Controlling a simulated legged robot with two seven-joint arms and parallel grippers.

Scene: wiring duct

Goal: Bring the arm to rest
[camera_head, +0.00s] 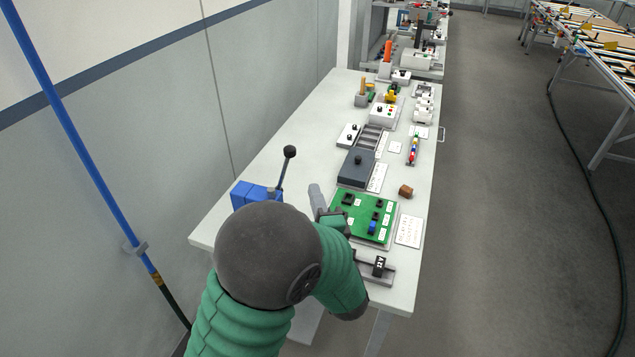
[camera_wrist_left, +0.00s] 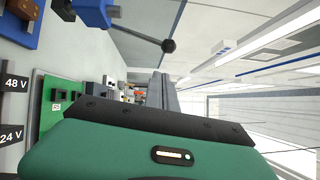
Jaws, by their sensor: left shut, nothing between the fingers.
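My left arm comes in from the lower left of the head view, green with a dark grey rounded joint. My left gripper (camera_head: 316,194) is shut and empty, over the near part of the bench beside the green board (camera_head: 352,208). In the wrist view its grey fingers (camera_wrist_left: 163,92) are together and point away, with nothing between them. The arm hides part of the near bench and part of the board. My right gripper is not in view.
A blue block (camera_head: 250,194) with a black-knobbed lever (camera_head: 289,152) stands left of the gripper. A dark grey box (camera_head: 357,168), a brown block (camera_head: 405,191) and a rail piece (camera_head: 379,267) are on the white bench (camera_head: 308,137). Open floor lies to the right.

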